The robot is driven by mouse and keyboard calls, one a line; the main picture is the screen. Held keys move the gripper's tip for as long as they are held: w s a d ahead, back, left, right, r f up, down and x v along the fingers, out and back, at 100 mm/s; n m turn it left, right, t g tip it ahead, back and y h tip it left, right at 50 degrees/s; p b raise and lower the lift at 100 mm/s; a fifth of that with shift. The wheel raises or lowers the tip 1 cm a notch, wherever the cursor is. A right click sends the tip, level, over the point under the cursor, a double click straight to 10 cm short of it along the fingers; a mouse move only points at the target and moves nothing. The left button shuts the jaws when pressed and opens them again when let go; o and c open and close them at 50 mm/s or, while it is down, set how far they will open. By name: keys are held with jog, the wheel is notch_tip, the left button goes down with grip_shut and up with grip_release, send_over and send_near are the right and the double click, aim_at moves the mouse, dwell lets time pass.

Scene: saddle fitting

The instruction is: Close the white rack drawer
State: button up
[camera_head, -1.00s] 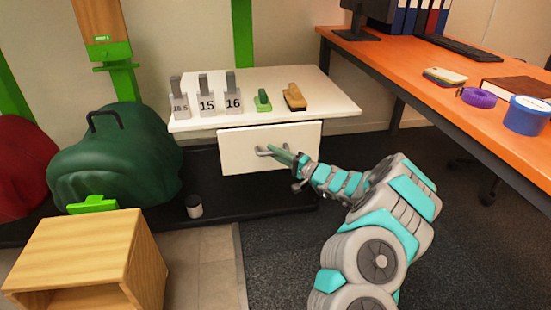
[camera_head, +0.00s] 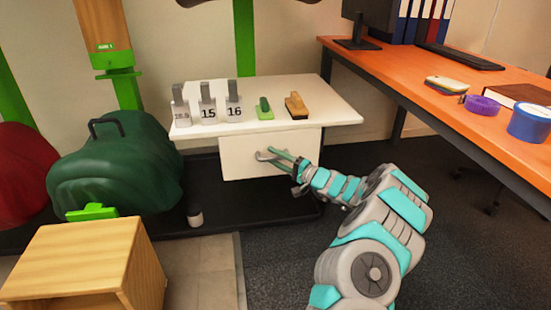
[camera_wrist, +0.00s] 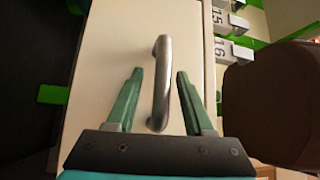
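The white rack (camera_head: 330,110) stands against the wall, with its white drawer (camera_head: 240,165) under the top. I cannot tell how far the drawer stands out. The drawer front also fills the middle of the wrist view (camera_wrist: 105,50), with a grey metal bar handle (camera_wrist: 161,80) on it. My gripper (camera_head: 275,155) is at this handle. In the wrist view my gripper (camera_wrist: 160,76) has its green fingers apart, one on each side of the handle, with gaps visible on both sides. In the head view the fingers partly hide the handle.
Number tags (camera_head: 208,110), a green brush (camera_head: 264,109) and a wooden brush (camera_head: 297,106) sit on the rack top. A green covered saddle (camera_head: 120,165) and wooden box (camera_head: 80,260) are left. An orange desk (camera_head: 400,65) is right. A brown object (camera_wrist: 270,100) is close in the wrist view.

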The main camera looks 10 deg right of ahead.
jog(key=v, duration=0.7)
jog(key=shift+s+d, duration=0.3)
